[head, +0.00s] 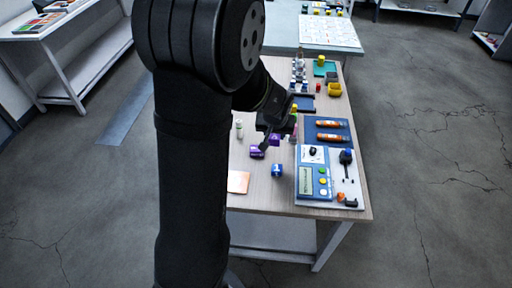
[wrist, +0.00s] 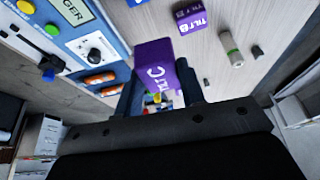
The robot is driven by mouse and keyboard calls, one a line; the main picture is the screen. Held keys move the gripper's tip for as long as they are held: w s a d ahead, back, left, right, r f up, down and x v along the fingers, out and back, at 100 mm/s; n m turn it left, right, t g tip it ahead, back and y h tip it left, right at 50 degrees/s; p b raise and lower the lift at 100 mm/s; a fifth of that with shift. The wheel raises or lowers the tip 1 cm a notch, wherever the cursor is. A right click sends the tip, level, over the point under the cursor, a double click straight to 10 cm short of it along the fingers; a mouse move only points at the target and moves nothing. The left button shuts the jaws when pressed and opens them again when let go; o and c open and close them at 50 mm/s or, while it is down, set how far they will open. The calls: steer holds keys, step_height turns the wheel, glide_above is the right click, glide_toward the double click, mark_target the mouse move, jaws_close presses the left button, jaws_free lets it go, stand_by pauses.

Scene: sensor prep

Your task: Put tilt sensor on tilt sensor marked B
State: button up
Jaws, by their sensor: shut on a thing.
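A purple block lettered C (wrist: 153,72) is between the fingers of my gripper (wrist: 160,103), which is shut on it. In the wrist view it looks larger than the other purple block, so it seems held above the table. In the head view the held block (head: 275,139) is partly hidden by my dark gripper (head: 268,136). The purple tilt sensor marked B (wrist: 192,15) stands on the table, to the upper right of the held block in the wrist view. In the head view it (head: 257,153) sits just left of and nearer than my gripper. The two blocks look apart.
A blue block (head: 277,170) is on the nearer table. A blue and white instrument panel (head: 313,182) and a blue tray (head: 312,131) with orange tubes occupy the right side. Small dark pieces lie nearby.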

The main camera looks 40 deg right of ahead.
steer(key=s+d, duration=0.1)
steer(key=s, duration=0.2)
glide_toward(257, 145)
steer(key=shift+w+d+f, duration=0.45)
steer(key=shift+d, duration=0.25)
steer(key=shift+w+f, duration=0.1)
steer(key=shift+f, duration=1.95)
steer(key=shift+f, duration=0.15)
steer(key=o, duration=1)
steer(key=shift+o, duration=0.2)
